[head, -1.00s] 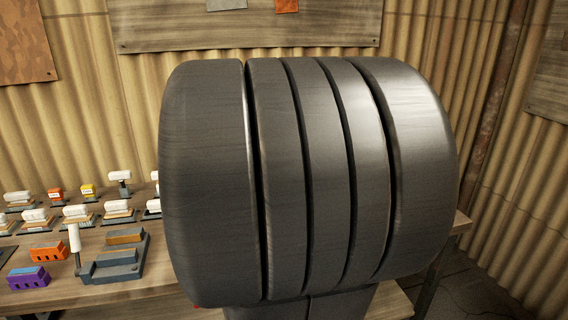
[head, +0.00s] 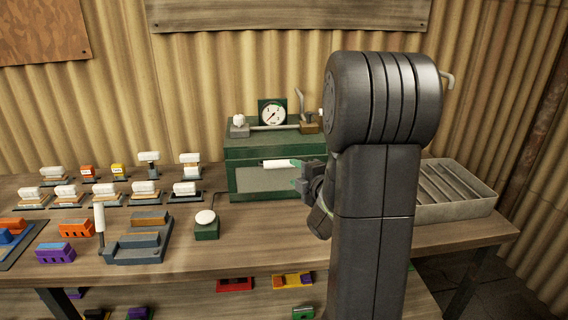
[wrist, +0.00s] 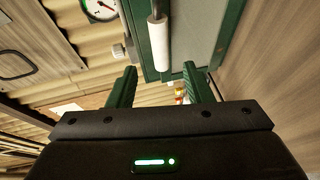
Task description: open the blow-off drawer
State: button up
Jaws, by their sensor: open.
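A green cabinet (head: 250,150) with a grey front panel stands at the back of the bench, a gauge (head: 272,113) on top. A white bar handle (head: 277,164) lies across its front; it also shows in the wrist view (wrist: 159,42). No separate drawer edge can be made out. My gripper (head: 298,175) is open, near the handle's right end, pointing at the cabinet. In the wrist view its green fingers (wrist: 160,82) are apart, with the handle ahead, roughly between their lines and not gripped. My arm hides the cabinet's right side.
A grey slotted tray (head: 455,192) stands right of my arm. A green box with a white button (head: 206,220) sits on the bench in front of the cabinet. Several white-topped blocks and a grey fixture (head: 138,250) stand to the left. The bench front centre is clear.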

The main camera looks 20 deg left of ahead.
aim_at(281, 165)
jog(key=p+x, duration=0.2)
jog(key=x, duration=0.8)
jog(key=shift+w+a+f, duration=0.1)
jog(key=shift+w+a, duration=0.1)
jog(key=shift+w, duration=0.1)
jog(key=shift+c, duration=0.3)
grip_shut()
